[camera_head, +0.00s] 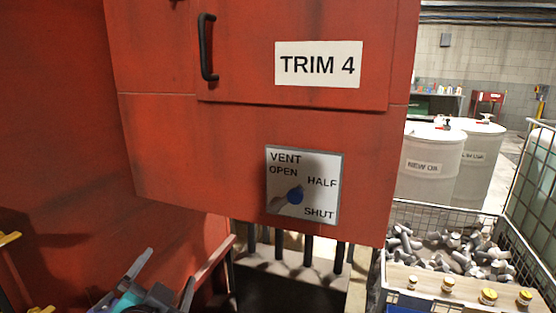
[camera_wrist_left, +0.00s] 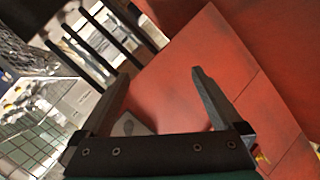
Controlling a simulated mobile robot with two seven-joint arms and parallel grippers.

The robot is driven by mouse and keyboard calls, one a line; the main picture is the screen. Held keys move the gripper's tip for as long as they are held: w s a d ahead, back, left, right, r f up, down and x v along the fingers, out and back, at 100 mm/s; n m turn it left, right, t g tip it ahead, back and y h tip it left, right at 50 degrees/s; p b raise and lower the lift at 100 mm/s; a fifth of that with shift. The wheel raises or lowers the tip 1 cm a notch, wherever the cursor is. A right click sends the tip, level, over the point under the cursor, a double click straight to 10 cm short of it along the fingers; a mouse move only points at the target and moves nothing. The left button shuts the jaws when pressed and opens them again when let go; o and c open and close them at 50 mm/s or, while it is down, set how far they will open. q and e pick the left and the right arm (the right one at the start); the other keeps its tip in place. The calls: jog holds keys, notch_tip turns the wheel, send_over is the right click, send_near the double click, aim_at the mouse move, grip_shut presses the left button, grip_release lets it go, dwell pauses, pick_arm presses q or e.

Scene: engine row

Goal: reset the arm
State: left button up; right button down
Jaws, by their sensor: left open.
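My left gripper (camera_head: 171,266) is at the lower left of the head view, below and left of the vent plate, apart from it. Its two fingers are spread and nothing shows between them. In the left wrist view both dark fingers (camera_wrist_left: 160,74) stand apart in front of red panels. My right gripper is in neither view.
A wire crate (camera_head: 430,209) of grey metal parts is at lower right. White drums (camera_head: 428,185) stand behind.

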pick_arm(q)
jog(key=s+d+f+n+g+h, duration=0.25)
jog(key=s+f+n+g, duration=0.25)
jog(key=s+f+g, duration=1.2)
jog(key=s+f+t+b, duration=0.2)
jog(key=s+f+b, duration=0.15)
jog(key=f, duration=1.25)
jog(key=s+f+t+b, duration=0.2)
jog(key=s+f, duration=0.3)
jog(key=f, duration=1.1)
jog(key=s+a+f+b, duration=0.1)
jog(key=s+f+b, duration=0.1)
jog(key=s+f, duration=0.5)
jog(key=s+a+f+g+b, duration=0.1)
jog(key=s+f+b, duration=0.2)
jog(key=s+f, duration=0.5)
notch_tip(320, 180, down, 4)
jog(key=shift+f+m, duration=0.1)
jog(key=shift+m, duration=0.2)
jog(key=shift+a+y, duration=0.1)
jog(key=shift+y, duration=0.15)
